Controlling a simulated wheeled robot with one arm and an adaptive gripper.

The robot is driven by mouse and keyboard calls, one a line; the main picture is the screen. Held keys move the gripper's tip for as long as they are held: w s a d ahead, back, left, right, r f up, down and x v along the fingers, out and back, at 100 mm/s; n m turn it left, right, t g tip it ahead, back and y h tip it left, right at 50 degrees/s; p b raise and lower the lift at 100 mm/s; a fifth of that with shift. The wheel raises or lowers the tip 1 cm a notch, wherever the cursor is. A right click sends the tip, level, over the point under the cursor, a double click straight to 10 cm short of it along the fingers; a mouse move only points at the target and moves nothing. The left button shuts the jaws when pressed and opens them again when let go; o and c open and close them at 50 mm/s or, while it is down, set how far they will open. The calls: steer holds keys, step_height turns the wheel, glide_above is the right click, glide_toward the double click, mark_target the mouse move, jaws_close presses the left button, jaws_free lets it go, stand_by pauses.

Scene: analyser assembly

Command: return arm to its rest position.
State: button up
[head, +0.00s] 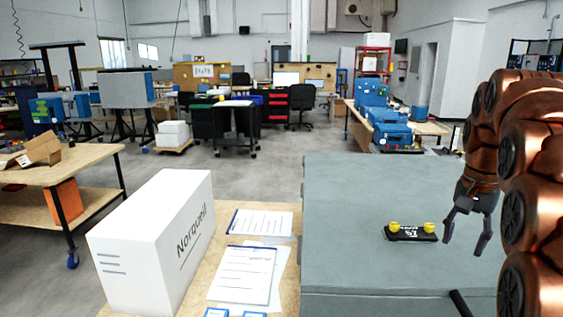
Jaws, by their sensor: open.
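My copper-coloured arm stands at the right edge in the head view, folded with its end pointing down. My gripper (467,244) is open and empty, its two dark fingers apart over the grey-green surface (345,215). A small black part with two yellow knobs (410,233) lies on that surface, just left of my gripper. The fingers do not appear to touch it.
A white box marked Norquell (150,240) stands on a wooden table at the left, beside clipboards with papers (243,275). A black handle (460,303) is at the lower right. Blue cases (385,125) sit on a bench behind. The grey-green surface left of the part is clear.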

steer(key=s+a+f+n, duration=0.3)
steer(key=s+a+f, duration=0.2)
steer(key=s, duration=0.4)
steer(key=s+a+f+n+g, duration=0.1)
steer(key=s+a+f+n, duration=0.2)
steer(key=s+a+f, duration=0.3)
steer(key=s+a+f+n, duration=0.3)
steer(key=s+a+f, duration=0.3)
steer(key=s, duration=0.8)
steer(key=shift+a+g, duration=0.3)
steer(key=shift+a, duration=0.5)
